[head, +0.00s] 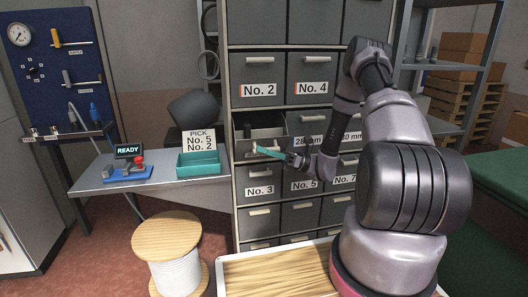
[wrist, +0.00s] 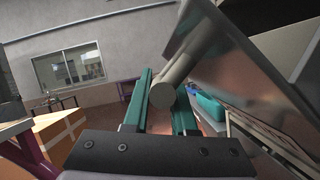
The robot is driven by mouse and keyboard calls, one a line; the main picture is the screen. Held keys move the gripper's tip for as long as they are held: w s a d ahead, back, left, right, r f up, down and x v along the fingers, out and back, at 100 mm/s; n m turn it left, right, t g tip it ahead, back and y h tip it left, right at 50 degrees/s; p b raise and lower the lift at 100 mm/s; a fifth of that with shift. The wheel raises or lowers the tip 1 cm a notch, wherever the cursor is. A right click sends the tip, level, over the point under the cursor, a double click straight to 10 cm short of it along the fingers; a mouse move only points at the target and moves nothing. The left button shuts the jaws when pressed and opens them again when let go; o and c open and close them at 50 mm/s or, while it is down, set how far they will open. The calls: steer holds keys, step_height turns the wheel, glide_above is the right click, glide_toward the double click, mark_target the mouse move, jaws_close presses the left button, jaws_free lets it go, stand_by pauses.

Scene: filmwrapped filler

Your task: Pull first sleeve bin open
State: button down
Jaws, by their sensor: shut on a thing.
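The pulled-out bin (head: 262,132) is in the left column of the grey cabinet, between the bins marked No. 2 and No. 3. It stands partly open, with dark pieces inside. Its label is hidden from me. My gripper (head: 272,152) is at its front, with teal fingers shut on its handle. In the wrist view, the round grey handle bar (wrist: 162,95) sits between the two teal fingers of my gripper (wrist: 160,112). The bin's tilted grey front (wrist: 235,75) fills the upper right there.
A bench (head: 110,178) at left holds a green tray (head: 198,168), a PICK No. 5 No. 2 sign (head: 199,141) and a READY device (head: 128,152). A cable spool (head: 166,238) and a wooden-topped surface (head: 275,272) stand in front of the cabinet.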

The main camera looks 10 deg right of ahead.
stand_by(0.5)
steer(key=shift+w+r, duration=0.7)
steer(key=shift+r, duration=0.2)
steer(key=c, duration=1)
jaws_free()
steer(key=v, duration=1.1)
